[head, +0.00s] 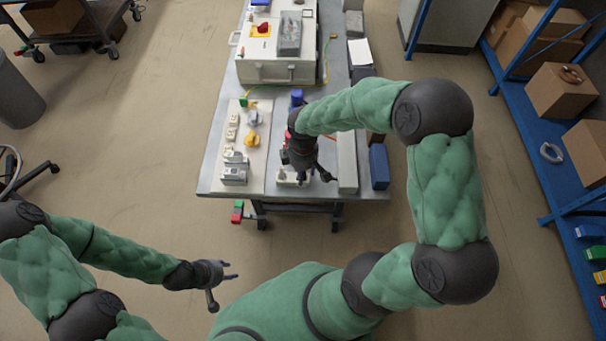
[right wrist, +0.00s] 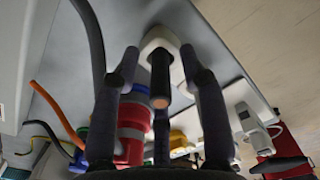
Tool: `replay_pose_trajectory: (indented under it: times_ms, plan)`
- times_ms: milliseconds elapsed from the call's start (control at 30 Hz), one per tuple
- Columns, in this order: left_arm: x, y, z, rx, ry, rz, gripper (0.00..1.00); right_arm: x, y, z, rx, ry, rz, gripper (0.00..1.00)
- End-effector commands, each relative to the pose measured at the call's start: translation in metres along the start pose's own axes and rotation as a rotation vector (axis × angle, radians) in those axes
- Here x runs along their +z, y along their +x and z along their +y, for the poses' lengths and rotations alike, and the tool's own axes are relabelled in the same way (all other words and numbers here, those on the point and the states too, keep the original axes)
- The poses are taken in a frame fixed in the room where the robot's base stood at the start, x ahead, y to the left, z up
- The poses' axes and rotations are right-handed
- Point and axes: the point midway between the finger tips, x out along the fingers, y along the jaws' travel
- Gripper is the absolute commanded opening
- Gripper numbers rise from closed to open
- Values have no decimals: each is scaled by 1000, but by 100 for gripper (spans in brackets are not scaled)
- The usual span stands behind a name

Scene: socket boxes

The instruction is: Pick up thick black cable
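The thick black cable (right wrist: 160,75) shows in the right wrist view as a short dark cylinder with a copper-coloured end, at a white fitting (right wrist: 160,40). My right gripper (right wrist: 160,55) has its fingers spread on either side of it, with a visible gap to each finger. In the head view my right gripper (head: 314,177) points down over the near end of the table (head: 222,187), and the cable cannot be made out there. My left gripper (head: 224,285) is open and empty, away from the table at the lower left.
A pale board with sockets and plugs (head: 233,134) lies left of my right gripper. A long grey box (head: 347,165) and a blue box (head: 379,167) stand to its right. A large white case (head: 275,72) stands behind. The wrist view shows a red connector (right wrist: 133,130) and an orange cable (right wrist: 52,108) close by.

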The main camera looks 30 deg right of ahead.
Motion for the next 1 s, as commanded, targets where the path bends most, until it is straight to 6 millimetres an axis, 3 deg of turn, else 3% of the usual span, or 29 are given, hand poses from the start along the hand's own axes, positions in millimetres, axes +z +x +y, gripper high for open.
replay_pose_trajectory:
  times_ms: [33, 100, 133, 667, 900, 1000]
  plan:
    - [0, 0, 0, 0, 0, 0, 38, 0, 0, 0, 0, 0, 0, 25]
    - [0, 0, 0, 0, 0, 0, 38, 0, 0, 0, 0, 0, 0, 5]
    - [0, 0, 0, 0, 0, 0, 38, 0, 0, 0, 0, 0, 0, 0]
    - [0, -2, 1, 0, 0, 0, 38, 0, -6, 0, 1, 0, 1, 0]
    - [0, -13, 5, 0, 0, 0, 38, 0, -35, 0, 2, -1, 1, 0]
    - [1, -17, 6, 0, 0, 0, 38, -4, -49, -13, 2, -4, 2, 0]
